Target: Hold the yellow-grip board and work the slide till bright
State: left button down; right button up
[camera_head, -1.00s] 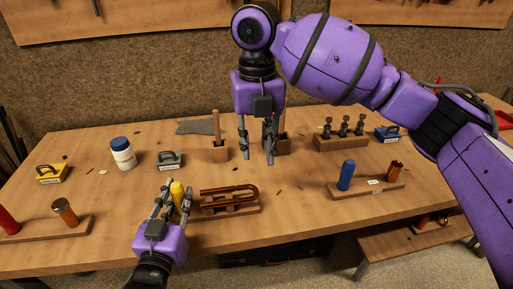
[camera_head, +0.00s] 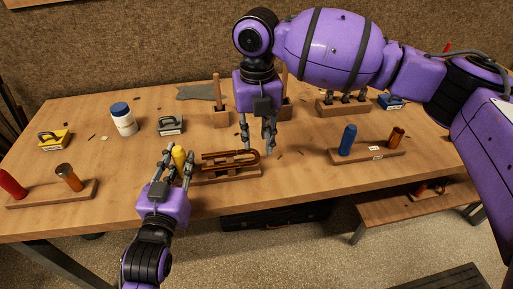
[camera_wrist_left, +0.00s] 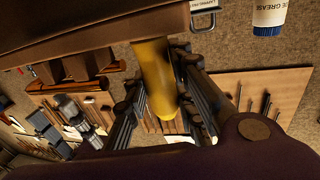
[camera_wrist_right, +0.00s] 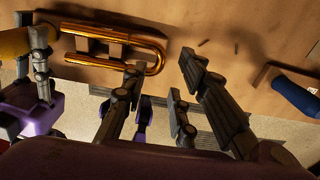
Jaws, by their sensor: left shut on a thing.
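A wooden board (camera_head: 228,174) near the bench's front edge carries the brass U-shaped slide (camera_head: 232,165), its bow to the right. The board's upright yellow grip (camera_head: 179,155) is at the left end. My left gripper (camera_head: 178,165) is shut on this grip, which also shows between the fingers in the left wrist view (camera_wrist_left: 155,75). My right gripper (camera_head: 257,148) points down at the slide's bow, fingers apart and empty. In the right wrist view the slide (camera_wrist_right: 155,50) lies beyond the left fingertip; I cannot tell whether they touch.
A blue-grip board (camera_head: 385,155) is to the right and a red-grip board (camera_head: 40,193) to the left. Yellow (camera_head: 53,140), grey (camera_head: 171,125) and blue (camera_head: 391,102) handled blocks and a blue-capped white jar (camera_head: 123,119) stand further back. Small dark scraps lie about.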

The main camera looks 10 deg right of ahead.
aim_at(257, 154)
jog(key=shift+f, duration=2.1)
jog(key=shift+c, duration=0.6)
grip_shut()
